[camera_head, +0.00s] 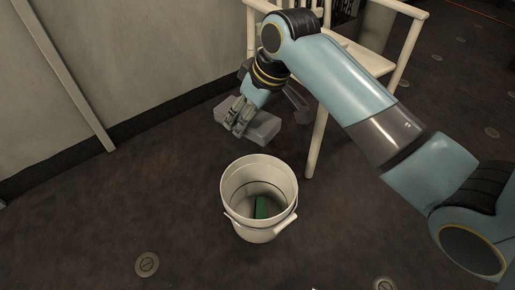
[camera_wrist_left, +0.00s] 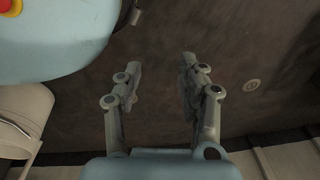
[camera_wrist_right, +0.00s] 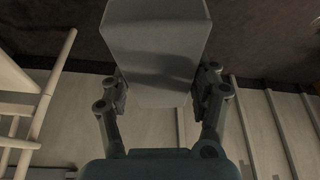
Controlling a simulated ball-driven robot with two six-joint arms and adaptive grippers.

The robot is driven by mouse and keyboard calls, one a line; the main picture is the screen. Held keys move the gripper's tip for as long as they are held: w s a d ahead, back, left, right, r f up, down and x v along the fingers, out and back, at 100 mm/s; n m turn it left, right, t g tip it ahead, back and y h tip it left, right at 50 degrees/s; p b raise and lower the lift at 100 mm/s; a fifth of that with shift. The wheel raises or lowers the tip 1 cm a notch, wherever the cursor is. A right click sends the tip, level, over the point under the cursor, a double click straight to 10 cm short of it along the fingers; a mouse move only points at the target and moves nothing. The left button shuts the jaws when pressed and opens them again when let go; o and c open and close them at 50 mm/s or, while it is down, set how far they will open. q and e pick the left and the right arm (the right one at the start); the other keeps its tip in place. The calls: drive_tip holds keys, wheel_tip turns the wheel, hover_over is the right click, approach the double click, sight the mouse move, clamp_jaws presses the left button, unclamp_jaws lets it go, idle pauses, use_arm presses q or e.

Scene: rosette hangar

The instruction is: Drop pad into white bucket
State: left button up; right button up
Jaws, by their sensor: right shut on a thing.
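The white bucket (camera_head: 260,236) stands upright on the dark floor in the head view, open at the top. A green thing (camera_head: 261,206) lies inside it. My right gripper (camera_head: 238,116) is shut on a grey block-like pad (camera_head: 266,127), held beyond the bucket in the head view. In the right wrist view the pad (camera_wrist_right: 157,50) sits between the fingers (camera_wrist_right: 160,88) and fills the upper middle. My left gripper (camera_wrist_left: 158,80) is open in the left wrist view, with only floor showing between its fingers.
A cream wooden chair (camera_head: 316,145) stands behind my right arm, one leg close to the bucket's far right. A pale wall (camera_head: 120,60) runs along the left.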

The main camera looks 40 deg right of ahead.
use_arm(q)
drive_tip(key=w+d+r+t+b, duration=0.35)
drive_tip(key=w+r+b, duration=0.55)
drive_tip(key=r+b, duration=0.3)
drive_tip(key=shift+t+h, duration=0.4)
drive_tip(key=shift+t, duration=0.55)
drive_tip(key=f, duration=0.1)
drive_tip(key=w+f+b, duration=0.1)
drive_tip(key=f, duration=0.2)
drive_tip(key=shift+w+d+b, duration=0.25)
drive_tip(key=shift+d+b, duration=0.1)
use_arm(e)
drive_tip(key=w+d+f+m, duration=0.1)
drive_tip(key=d+f, duration=0.2)
drive_tip(key=f, duration=0.9)
drive_tip(key=w+d+f, duration=0.1)
drive_tip(key=d+f, duration=0.2)
drive_tip(key=f, duration=1)
drive_tip(key=shift+f+m+h, duration=0.3)
drive_tip(key=shift+m+h, duration=0.1)
drive_tip(key=o, duration=1.2)
drive_tip(key=v, duration=1.2)
